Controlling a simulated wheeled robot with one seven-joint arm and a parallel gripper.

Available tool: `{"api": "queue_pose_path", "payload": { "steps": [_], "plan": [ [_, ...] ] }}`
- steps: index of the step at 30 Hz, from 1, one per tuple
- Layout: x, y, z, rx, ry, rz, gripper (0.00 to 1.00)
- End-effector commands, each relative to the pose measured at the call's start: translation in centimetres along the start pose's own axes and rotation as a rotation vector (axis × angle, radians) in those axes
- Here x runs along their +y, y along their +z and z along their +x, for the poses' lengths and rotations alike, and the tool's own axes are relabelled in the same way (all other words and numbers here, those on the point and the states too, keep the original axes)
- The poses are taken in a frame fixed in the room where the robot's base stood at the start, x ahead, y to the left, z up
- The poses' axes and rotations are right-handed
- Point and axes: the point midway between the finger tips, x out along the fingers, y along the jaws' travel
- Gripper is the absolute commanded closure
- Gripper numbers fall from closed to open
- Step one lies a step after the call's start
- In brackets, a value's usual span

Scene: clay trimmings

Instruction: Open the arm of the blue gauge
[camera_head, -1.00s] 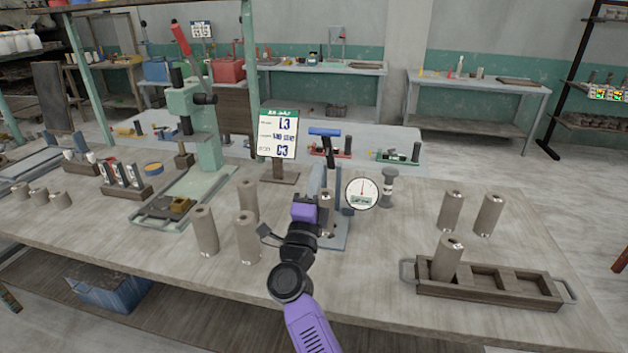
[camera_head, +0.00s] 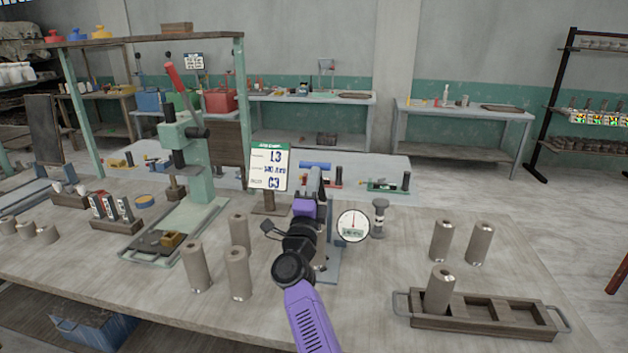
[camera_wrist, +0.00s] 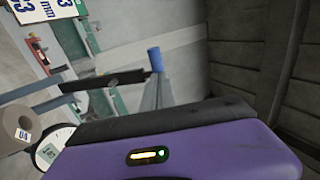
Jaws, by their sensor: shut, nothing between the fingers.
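The blue gauge stands on the bench with a round white dial (camera_head: 353,226) and a blue bar handle (camera_head: 315,165) at the top of its arm. In the wrist view, the blue handle (camera_wrist: 154,59) is beyond my gripper body, and part of the dial (camera_wrist: 52,150) shows at lower left. My purple gripper (camera_head: 313,188) is shut and empty, just below the handle and in front of the gauge's post, hiding much of it. I cannot tell whether it touches the arm. A clay cylinder (camera_wrist: 20,130) shows beside the dial in the wrist view.
Clay cylinders (camera_head: 238,272) stand left of my arm, and others (camera_head: 441,240) to the right. A wooden tray (camera_head: 480,326) holds one cylinder at front right. A green press (camera_head: 185,145) and a sign (camera_head: 269,166) stand to the left. The bench between gauge and tray is clear.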

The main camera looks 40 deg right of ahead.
Motion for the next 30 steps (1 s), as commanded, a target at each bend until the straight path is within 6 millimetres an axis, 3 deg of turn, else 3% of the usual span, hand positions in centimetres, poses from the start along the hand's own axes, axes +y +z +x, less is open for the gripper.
{"api": "queue_pose_path", "payload": {
  "steps": [15, 30],
  "plan": [
    [-1.5, -0.1, 7.0, 0.003, -0.002, 0.000, 1.00],
    [-1.6, -0.1, 7.2, 0.001, 0.000, 0.000, 1.00]
  ]
}}
